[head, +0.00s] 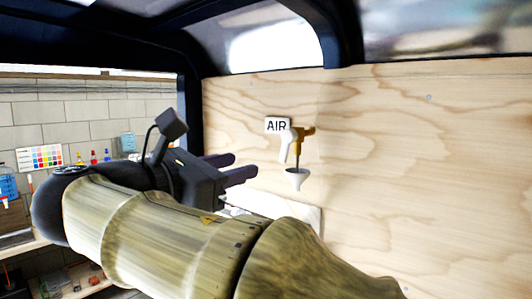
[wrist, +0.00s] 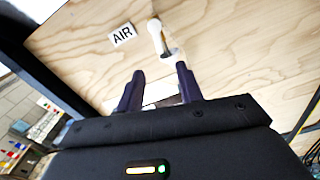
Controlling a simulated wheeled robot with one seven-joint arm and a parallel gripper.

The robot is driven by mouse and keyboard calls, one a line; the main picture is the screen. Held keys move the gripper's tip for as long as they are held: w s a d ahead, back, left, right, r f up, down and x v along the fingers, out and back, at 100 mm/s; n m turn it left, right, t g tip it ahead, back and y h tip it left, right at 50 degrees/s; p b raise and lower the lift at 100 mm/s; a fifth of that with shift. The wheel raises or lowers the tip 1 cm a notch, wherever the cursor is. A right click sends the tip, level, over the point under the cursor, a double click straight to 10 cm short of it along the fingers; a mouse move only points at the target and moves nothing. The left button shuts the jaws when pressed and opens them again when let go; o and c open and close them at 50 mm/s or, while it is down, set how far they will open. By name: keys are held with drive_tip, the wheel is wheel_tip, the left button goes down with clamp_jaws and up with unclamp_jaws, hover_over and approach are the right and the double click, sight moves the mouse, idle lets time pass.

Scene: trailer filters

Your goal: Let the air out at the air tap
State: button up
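The air tap (head: 305,132) is a brass fitting on the plywood wall, with a white lever (head: 285,146) hanging down at its left. A small white funnel-shaped cup (head: 296,178) sits below it on a thin dark stem. A white "AIR" label (head: 277,126) is at its upper left. In the wrist view the white lever (wrist: 155,38) and the cup (wrist: 171,55) show beyond the fingertips. My gripper (head: 232,167) is left of the tap and lower, its two dark purple fingers apart with nothing between them. It also shows in the wrist view (wrist: 160,72), not touching the lever.
The plywood wall (head: 420,160) is otherwise mostly bare. A dark frame post (head: 190,110) stands left of it. Beyond are a block wall (head: 70,115), a colour chart (head: 40,158) and shelves with bottles. A white sheet-like thing (head: 300,217) is partly hidden behind my arm.

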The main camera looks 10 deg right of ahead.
sight(283, 154)
drive_tip(key=p+x, duration=0.3)
drive_tip(key=x, duration=0.8)
drive_tip(key=shift+w+d, duration=0.1)
drive_tip(key=shift+w, duration=0.1)
